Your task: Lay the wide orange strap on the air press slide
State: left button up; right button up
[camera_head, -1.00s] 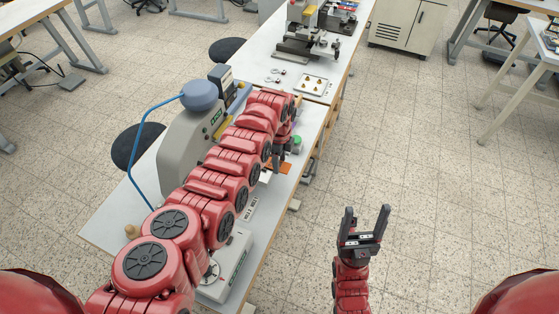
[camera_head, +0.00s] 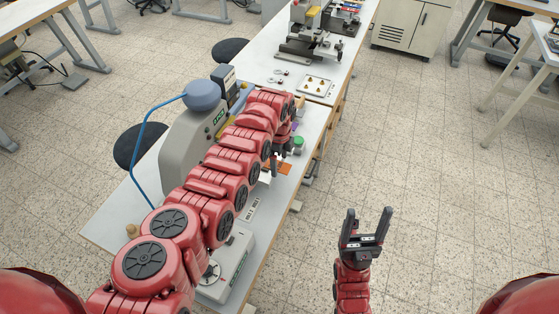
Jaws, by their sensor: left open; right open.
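The orange strap (camera_head: 284,168) lies flat near the right edge of the white table, partly hidden by my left gripper. My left gripper (camera_head: 277,172) points down at the strap's left part; its fingers are small here, and I cannot tell whether they touch it. The grey air press (camera_head: 182,143) with a blue round top stands to the left, largely behind my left arm. A white piece (camera_head: 265,177), perhaps part of the slide, shows just left of the gripper. My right gripper (camera_head: 367,226) is open and empty over the floor, right of the table.
A green-topped round item (camera_head: 298,144) stands just beyond the strap. A white box with a dial (camera_head: 228,266) and a printed card (camera_head: 251,208) lie nearer. A plate with brass pieces (camera_head: 316,86) lies farther back.

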pick_arm(q)
jog(key=shift+w+r, duration=0.15)
jog(key=shift+r, duration=0.4)
notch_tip(320, 180, up, 16)
jog(key=b, duration=0.5)
jog(key=shift+r, duration=0.2)
